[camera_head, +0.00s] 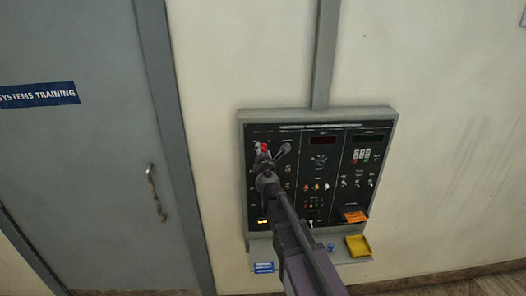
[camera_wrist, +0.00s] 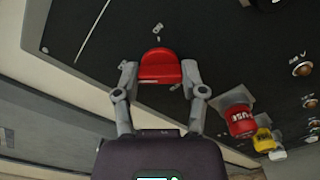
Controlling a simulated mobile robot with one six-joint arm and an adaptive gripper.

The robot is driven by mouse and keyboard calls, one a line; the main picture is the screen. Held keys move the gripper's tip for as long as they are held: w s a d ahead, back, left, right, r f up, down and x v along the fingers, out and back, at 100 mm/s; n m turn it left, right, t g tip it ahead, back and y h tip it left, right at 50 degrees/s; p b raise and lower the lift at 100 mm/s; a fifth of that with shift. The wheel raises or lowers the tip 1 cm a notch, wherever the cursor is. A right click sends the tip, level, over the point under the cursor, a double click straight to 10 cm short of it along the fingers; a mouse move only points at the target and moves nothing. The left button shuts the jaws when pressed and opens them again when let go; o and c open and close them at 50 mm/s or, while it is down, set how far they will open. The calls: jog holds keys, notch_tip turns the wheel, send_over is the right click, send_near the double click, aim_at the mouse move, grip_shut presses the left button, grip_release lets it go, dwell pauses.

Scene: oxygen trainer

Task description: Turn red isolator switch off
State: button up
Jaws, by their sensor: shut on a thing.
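The red isolator switch (camera_wrist: 159,66) stands out from the black panel (camera_wrist: 100,40) in the wrist view, with its knob between the fingertips. My gripper (camera_wrist: 160,82) is shut on the red switch, one finger at each side. In the head view the red switch (camera_head: 263,147) shows at the panel's upper left, just past my gripper (camera_head: 266,158). My arm hides part of the panel's left section. I cannot read the label marks beside the switch.
A red fuse (camera_wrist: 240,120) and a yellow one (camera_wrist: 264,140) stick out close to my right finger. The panel's lower shelf holds a yellow tray (camera_head: 358,246) and blue items (camera_head: 263,267). A grey door (camera_head: 90,160) with a handle is at left. The wall at right is clear.

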jog(key=o, duration=1.2)
jog(key=shift+c, duration=0.2)
jog(key=shift+s, duration=0.1)
jog(key=s, duration=1.1)
jog(key=shift+s+d, duration=0.2)
jog(key=shift+s, duration=0.2)
